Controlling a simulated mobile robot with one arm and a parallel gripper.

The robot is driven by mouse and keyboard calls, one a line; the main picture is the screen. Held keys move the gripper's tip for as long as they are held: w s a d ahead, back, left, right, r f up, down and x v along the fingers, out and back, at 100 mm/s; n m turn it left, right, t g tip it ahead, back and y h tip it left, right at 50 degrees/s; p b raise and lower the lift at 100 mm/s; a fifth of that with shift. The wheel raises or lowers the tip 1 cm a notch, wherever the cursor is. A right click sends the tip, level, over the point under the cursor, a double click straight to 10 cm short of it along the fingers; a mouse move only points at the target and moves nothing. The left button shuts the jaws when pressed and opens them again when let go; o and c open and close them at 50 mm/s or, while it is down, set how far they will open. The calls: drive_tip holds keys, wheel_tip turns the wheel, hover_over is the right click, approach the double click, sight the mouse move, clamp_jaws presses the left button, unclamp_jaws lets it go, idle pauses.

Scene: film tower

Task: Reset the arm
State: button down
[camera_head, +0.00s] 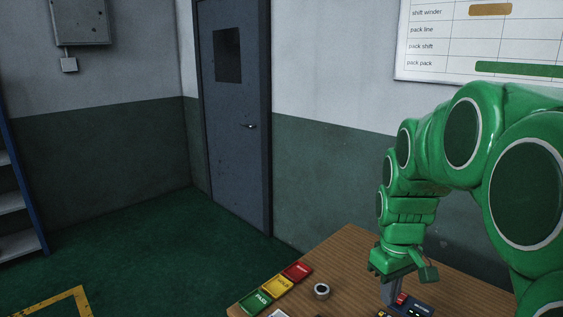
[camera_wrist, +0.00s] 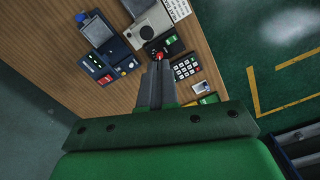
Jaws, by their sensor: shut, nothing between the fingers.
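My gripper (camera_head: 391,297) is shut and empty. In the head view my green arm reaches in from the right and bends down, so the fingers point at the wooden table. In the wrist view the two grey fingers (camera_wrist: 159,66) lie side by side, with their tips beside a small dark panel with a red part (camera_wrist: 160,56). This panel (camera_head: 414,310) also shows at the bottom of the head view, close to the fingertips. I cannot tell whether the fingers touch it.
The wooden table (camera_head: 345,245) carries red (camera_head: 297,271), yellow (camera_head: 277,285) and green (camera_head: 256,302) blocks and a grey ring (camera_head: 321,290). The wrist view shows a keypad (camera_wrist: 185,65), a cream device (camera_wrist: 148,24) and a blue device (camera_wrist: 97,67). Open floor (camera_head: 150,240) lies left.

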drive_tip(key=s+a+f+m, duration=0.1)
drive_tip(key=s+a+m, duration=0.1)
drive_tip(key=s, duration=0.9)
drive_tip(key=s+a+f+m+g, duration=0.1)
drive_tip(key=s+a, duration=0.4)
drive_tip(key=s, duration=0.7)
drive_tip(key=shift+s+m, duration=0.25)
drive_tip(key=shift+m, duration=0.55)
drive_tip(key=shift+f, duration=0.1)
drive_tip(key=c, duration=1.4)
unclamp_jaws()
drive_tip(key=shift+w, duration=0.3)
drive_tip(key=o, duration=1.4)
drive_tip(key=w+r+n, duration=0.3)
drive_tip(key=w+r, duration=0.1)
drive_tip(key=w, duration=0.7)
drive_tip(key=shift+w+d+n, duration=0.3)
drive_tip(key=shift+w+d, duration=0.05)
drive_tip(key=shift+w, duration=0.05)
drive_tip(key=w+d+r+n+t, duration=0.1)
drive_tip(key=w+d+n, duration=0.15)
drive_tip(key=w, duration=0.85)
drive_tip(key=w+d+r+n, duration=0.1)
drive_tip(key=w+d+n, duration=0.15)
drive_tip(key=w, duration=0.85)
wheel_tip(320, 180, down, 10)
drive_tip(key=shift+s+f, duration=0.15)
drive_tip(key=shift+s, duration=0.05)
